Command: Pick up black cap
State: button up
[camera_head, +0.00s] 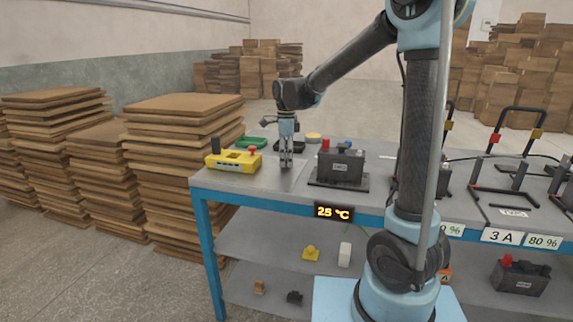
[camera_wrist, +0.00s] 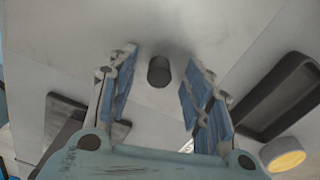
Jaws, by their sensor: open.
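The black cap (camera_wrist: 159,71) is a small dark cylinder on the grey tabletop in the wrist view. It lies between and slightly beyond the blue-padded fingers of my gripper, with a visible gap on both sides. In the head view my gripper (camera_head: 286,160) points straight down, low over the table, between the yellow device and the battery. I cannot make out the cap there. My gripper is open and empty.
A yellow device (camera_head: 233,161) stands left of my gripper, and a dark battery (camera_head: 341,166) on a base stands right. A green tray (camera_head: 252,143), a black tray (camera_wrist: 285,97) and a yellow-topped round piece (camera_wrist: 283,155) are close by. The shelf (camera_head: 275,238) below holds small parts.

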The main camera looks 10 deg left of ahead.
jog(key=c, duration=0.8)
jog(key=shift+c, duration=0.2)
